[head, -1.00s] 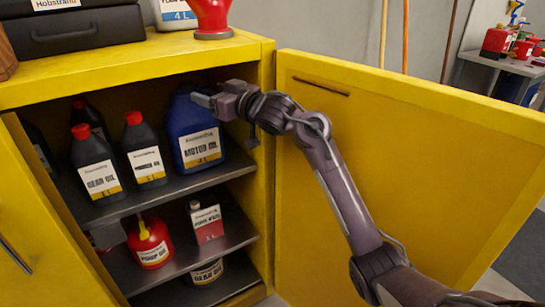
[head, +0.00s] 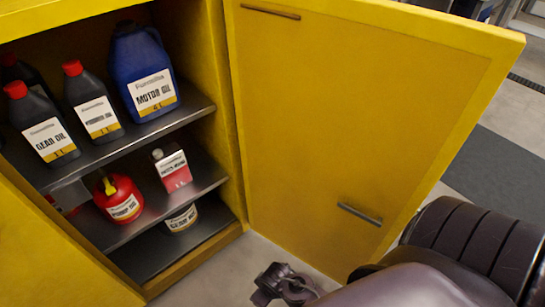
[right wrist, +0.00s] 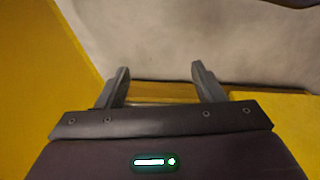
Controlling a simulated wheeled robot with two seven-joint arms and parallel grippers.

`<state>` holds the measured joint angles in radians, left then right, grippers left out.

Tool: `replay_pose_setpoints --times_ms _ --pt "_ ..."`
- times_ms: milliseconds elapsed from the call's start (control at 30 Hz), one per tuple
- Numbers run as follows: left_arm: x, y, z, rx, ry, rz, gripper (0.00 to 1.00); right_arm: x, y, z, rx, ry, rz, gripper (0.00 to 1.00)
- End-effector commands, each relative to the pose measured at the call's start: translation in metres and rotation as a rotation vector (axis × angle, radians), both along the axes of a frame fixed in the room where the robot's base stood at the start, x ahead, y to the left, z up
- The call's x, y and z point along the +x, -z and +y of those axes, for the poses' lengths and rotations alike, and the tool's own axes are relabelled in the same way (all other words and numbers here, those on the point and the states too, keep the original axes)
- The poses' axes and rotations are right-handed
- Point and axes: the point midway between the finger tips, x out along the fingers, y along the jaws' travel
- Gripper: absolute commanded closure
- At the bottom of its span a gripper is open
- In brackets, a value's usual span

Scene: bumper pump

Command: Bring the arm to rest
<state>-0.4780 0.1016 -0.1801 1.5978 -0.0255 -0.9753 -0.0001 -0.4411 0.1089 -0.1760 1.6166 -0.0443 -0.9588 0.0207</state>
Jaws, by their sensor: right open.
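My right arm (head: 450,255) comes in at the bottom right of the head view, in front of the open yellow cabinet door. Its far end shows low at the bottom edge (head: 285,285), apart from the cabinet shelves; its fingers cannot be made out there. In the right wrist view my right gripper (right wrist: 160,72) is open, with nothing between its two fingers. Beyond them are a pale grey surface and yellow panels. The blue motor oil jug (head: 143,62) stands upright on the upper shelf, clear of my arm. My left gripper is not in view.
The yellow door (head: 340,120) stands wide open on the right. Dark bottles, including gear oil (head: 38,120), share the upper shelf (head: 150,128). A red can (head: 118,198), a red-and-white container (head: 172,168) and a tin (head: 182,218) stand below. Floor is free at far right.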

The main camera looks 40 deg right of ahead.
Motion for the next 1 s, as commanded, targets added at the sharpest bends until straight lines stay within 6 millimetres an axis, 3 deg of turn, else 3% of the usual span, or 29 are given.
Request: replay_pose_setpoints --times_ms 33,167,733,867,1000 --pt "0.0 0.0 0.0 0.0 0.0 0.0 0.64 -0.017 0.008 0.001 -0.004 -0.001 0.034 0.38" --pt "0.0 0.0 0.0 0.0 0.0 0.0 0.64 -0.033 0.016 0.0 -0.011 -0.003 0.07 0.38" --pt "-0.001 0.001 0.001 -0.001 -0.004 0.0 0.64 -0.035 0.016 -0.001 -0.012 -0.002 0.071 0.38" --pt "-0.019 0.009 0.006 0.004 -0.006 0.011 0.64 -0.052 0.025 -0.006 -0.015 0.001 0.083 0.38" --pt "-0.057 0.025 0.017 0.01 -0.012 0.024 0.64 -0.09 0.04 -0.017 -0.021 0.007 0.095 0.38"
